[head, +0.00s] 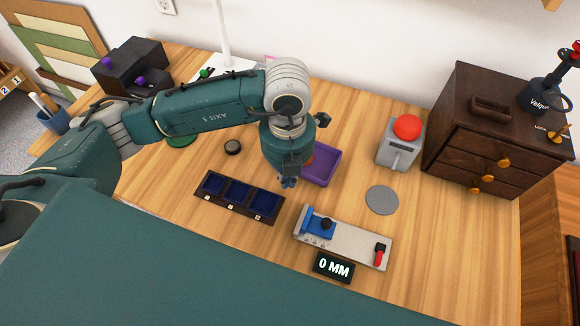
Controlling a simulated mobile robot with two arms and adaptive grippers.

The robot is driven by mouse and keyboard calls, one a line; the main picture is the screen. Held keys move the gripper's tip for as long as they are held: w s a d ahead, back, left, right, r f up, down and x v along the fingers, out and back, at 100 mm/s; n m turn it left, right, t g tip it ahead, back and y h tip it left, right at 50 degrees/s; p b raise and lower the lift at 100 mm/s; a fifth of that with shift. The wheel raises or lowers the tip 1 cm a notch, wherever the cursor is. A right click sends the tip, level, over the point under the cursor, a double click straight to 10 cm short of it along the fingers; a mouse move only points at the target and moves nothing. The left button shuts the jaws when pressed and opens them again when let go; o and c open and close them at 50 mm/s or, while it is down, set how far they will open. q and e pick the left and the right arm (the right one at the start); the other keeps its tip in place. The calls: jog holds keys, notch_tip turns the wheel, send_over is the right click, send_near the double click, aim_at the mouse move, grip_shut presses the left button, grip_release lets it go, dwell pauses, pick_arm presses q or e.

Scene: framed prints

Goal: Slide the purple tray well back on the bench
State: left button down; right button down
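The purple tray (331,165) sits on the wooden bench near the middle of the head view. My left arm reaches in from the left, and its wrist hides the tray's left part. My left gripper (288,182) points down at the tray's left front side. Its fingertips are small and dark here, and I cannot tell whether they are open or shut, or whether they touch the tray. Something reddish shows in the tray beside the wrist, mostly hidden. My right gripper is not in view.
A dark rack with blue compartments (212,203) lies front left of the tray. A grey slide gauge (345,241) with a "0 MM" display (333,267) is in front. A grey box with a red button (407,127) and a dark drawer cabinet (450,135) stand right. Bench behind the tray looks partly clear.

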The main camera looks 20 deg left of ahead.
aim_at(288, 196)
pick_arm(q)
notch_tip(288, 196, down, 5)
jog(key=shift+w+f+p, duration=0.1)
jog(key=shift+f+p, duration=0.05)
jog(key=shift+p, duration=0.25)
jog(key=shift+w+d+p, duration=0.1)
jog(key=shift+w+p, duration=0.3)
jog(key=shift+w, duration=1.45)
jog(key=shift+w, duration=0.15)
